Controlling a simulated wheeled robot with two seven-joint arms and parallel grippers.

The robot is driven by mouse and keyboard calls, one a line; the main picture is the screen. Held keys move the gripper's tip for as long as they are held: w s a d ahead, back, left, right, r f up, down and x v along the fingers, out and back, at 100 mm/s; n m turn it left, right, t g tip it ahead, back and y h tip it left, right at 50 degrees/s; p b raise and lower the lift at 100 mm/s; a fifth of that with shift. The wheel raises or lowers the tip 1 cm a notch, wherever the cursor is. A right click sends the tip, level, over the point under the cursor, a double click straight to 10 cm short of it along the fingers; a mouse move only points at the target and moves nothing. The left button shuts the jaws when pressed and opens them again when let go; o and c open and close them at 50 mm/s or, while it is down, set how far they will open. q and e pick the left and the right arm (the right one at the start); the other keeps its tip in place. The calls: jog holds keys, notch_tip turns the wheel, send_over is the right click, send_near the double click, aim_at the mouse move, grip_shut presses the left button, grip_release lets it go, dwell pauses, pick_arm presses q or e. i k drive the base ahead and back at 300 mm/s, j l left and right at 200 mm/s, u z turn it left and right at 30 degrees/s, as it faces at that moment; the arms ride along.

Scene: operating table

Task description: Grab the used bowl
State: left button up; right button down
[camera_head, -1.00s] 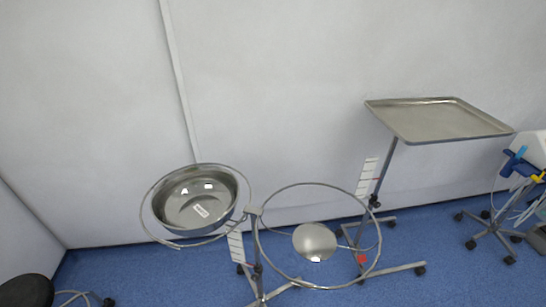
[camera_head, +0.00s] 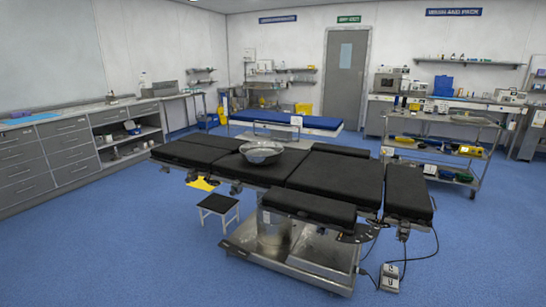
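A shiny metal bowl (camera_head: 262,152) sits upright on the black padded operating table (camera_head: 330,172), on its middle section toward the far side. Whether anything is inside it is too small to tell. Neither of my grippers is in the head view.
A small step stool (camera_head: 218,207) stands on the floor left of the table. A metal cart (camera_head: 440,150) with several items is at the right, and grey cabinets (camera_head: 45,160) line the left wall. Cables and a foot pedal (camera_head: 390,277) lie at the front right. Blue floor is open in front.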

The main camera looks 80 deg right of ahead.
aim_at(260, 152)
jog(key=z, duration=2.65)
